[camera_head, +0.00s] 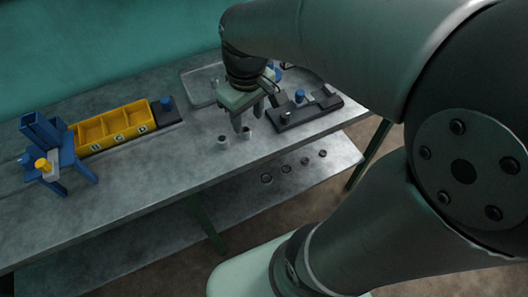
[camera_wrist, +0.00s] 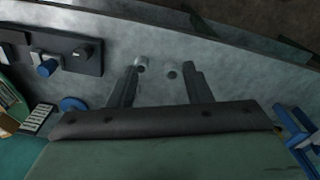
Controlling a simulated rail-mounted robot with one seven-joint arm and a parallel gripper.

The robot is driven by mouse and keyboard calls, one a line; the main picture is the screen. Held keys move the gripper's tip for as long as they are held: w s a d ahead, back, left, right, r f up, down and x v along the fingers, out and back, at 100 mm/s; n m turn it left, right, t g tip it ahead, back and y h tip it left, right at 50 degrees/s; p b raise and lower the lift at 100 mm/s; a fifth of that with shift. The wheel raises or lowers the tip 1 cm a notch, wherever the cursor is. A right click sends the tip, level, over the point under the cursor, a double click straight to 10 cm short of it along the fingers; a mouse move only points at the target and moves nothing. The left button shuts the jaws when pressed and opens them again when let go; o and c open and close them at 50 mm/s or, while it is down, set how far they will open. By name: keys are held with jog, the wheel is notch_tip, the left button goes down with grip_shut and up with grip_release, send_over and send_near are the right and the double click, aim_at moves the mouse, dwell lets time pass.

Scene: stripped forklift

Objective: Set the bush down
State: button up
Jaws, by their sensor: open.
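Two small grey ring-like bushes stand apart on the grey bench. The first bush (camera_head: 223,140) is to the left in the head view and also shows in the wrist view (camera_wrist: 172,73). The second bush (camera_head: 246,133) is to the right, and in the wrist view (camera_wrist: 141,63) it lies by the left fingertip. My gripper (camera_head: 249,117) is open over the bench, fingers pointing down. In the wrist view its fingers (camera_wrist: 163,70) are wide apart with nothing gripped between them. Whether a fingertip touches the second bush, I cannot tell.
A dark fixture (camera_head: 303,112) with a blue peg lies right of my gripper. A yellow three-bay bin (camera_head: 112,128) and a blue stand (camera_head: 60,150) with a yellow part are at left. A tray (camera_head: 198,82) is behind. Several rings lie on the lower shelf (camera_head: 230,205).

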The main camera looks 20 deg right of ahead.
jog(key=s+f+m, duration=0.4)
jog(key=s, duration=0.5)
